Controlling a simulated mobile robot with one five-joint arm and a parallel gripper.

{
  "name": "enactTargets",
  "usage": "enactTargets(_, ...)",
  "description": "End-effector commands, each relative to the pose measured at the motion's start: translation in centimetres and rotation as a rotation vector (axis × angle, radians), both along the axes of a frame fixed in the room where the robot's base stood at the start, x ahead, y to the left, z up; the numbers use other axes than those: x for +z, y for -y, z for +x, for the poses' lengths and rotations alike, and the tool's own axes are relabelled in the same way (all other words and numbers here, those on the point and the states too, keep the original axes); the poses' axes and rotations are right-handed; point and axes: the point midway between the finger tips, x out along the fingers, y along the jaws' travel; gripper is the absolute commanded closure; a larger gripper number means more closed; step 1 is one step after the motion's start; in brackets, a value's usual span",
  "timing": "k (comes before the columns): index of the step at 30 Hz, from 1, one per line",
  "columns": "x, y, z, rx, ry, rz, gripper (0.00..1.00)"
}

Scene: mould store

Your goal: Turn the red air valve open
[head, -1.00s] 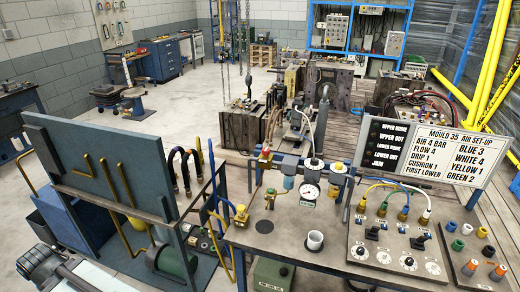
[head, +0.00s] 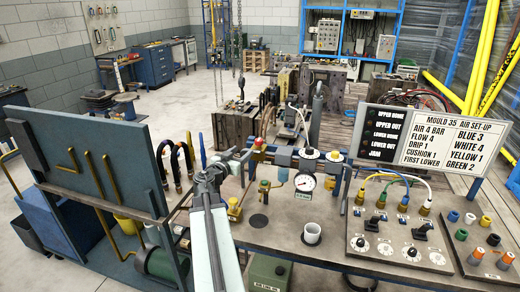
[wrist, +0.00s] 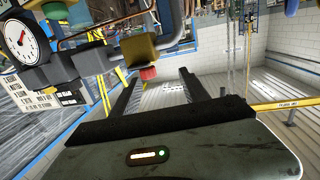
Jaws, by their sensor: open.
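The red air valve (head: 259,144) is a small red knob on a yellow body, at the left end of the blue-grey pipe assembly on the bench. In the wrist view the red knob (wrist: 148,73) shows below its yellow block, seen tilted, in the gap between the fingers and nearer the left one. My gripper (head: 212,172) is left of the valve in the head view, small and hard to make out. In the wrist view my gripper (wrist: 160,78) is open, with two dark fingers apart and nothing held. Contact with the knob cannot be made out.
A brass fitting (head: 235,208) is close to my arm. A blue panel (head: 95,160) stands at the left. The control plate (head: 400,240) with colored hoses fills the bench's right side.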

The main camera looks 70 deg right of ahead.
Motion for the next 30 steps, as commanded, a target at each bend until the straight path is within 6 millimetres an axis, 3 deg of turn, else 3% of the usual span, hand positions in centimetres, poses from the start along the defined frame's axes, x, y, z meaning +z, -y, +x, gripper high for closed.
enactTargets(1,0.2,1.2,-1.6,-0.009,0.009,-0.031,0.47)
enactTargets(5,1.0,2.3,-3.2,-0.010,0.020,-0.069,0.47)
enactTargets(13,1.1,3.5,-3.3,-0.011,0.022,-0.071,0.47)
enactTargets(24,1.1,9.7,-3.9,-0.011,0.021,-0.070,0.47)
enactTargets(30,1.1,10.1,-4.1,-0.012,0.021,-0.070,0.47)
